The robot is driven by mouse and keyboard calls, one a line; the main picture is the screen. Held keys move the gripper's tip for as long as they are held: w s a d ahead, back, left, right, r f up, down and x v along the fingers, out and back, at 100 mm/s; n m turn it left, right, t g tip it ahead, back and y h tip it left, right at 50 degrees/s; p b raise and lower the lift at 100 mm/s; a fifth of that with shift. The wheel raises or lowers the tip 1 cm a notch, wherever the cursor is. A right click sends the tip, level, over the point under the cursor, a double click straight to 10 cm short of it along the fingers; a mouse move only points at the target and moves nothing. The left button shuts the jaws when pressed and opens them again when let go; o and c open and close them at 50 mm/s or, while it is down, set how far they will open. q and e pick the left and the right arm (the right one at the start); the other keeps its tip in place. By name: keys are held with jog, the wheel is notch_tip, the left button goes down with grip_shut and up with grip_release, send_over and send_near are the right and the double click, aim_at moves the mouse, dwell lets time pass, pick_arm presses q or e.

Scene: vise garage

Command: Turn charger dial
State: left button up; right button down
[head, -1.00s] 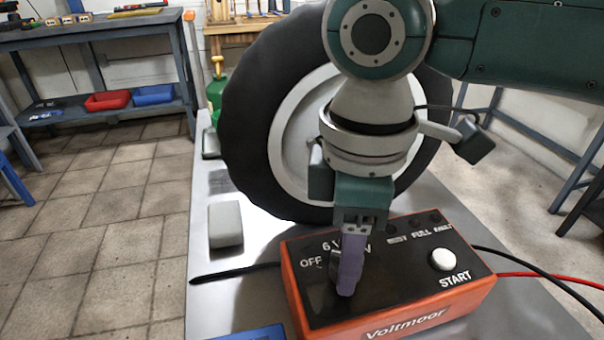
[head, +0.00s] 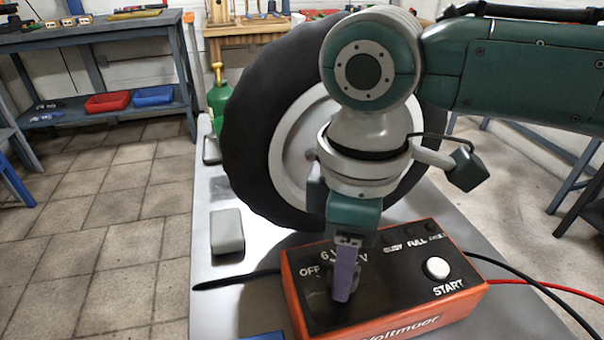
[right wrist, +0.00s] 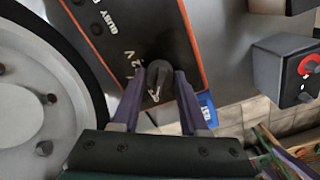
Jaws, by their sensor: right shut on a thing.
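The charger (head: 395,310) is an orange box with a black top, labels OFF, 6 V and a partly covered V label, and a white START button (head: 436,268). It sits on the grey bench top. Its dark dial (right wrist: 158,78) shows in the right wrist view between two purple fingers, with a light pointer mark on it. My right gripper (head: 345,283) points down onto the charger's left part and is shut on the dial, hiding most of it in the head view. It also shows in the right wrist view (right wrist: 160,88). My left gripper is not in view.
A large wheel (head: 250,135) stands right behind the charger and my right wrist. A grey block (head: 227,230) lies left of it. Black and red cables (head: 545,287) run off to the right. A blue object (head: 265,336) is at the bench's front edge.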

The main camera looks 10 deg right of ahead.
jog(key=m+p, duration=0.1)
jog(key=p, duration=0.1)
jog(key=m+p, duration=0.4)
jog(key=shift+r, duration=0.3)
jog(key=m+p, duration=0.2)
jog(key=m, duration=0.1)
jog(key=shift+f, duration=0.15)
jog(key=shift+m+p, duration=0.55)
jog(key=shift+m, duration=0.45)
jog(key=shift+f+m, duration=0.1)
jog(key=shift+m, duration=0.2)
jog(key=shift+c, duration=2.2)
grip_release()
notch_tip(320, 180, up, 9)
jog(key=p, duration=0.4)
jog(key=shift+r, duration=0.45)
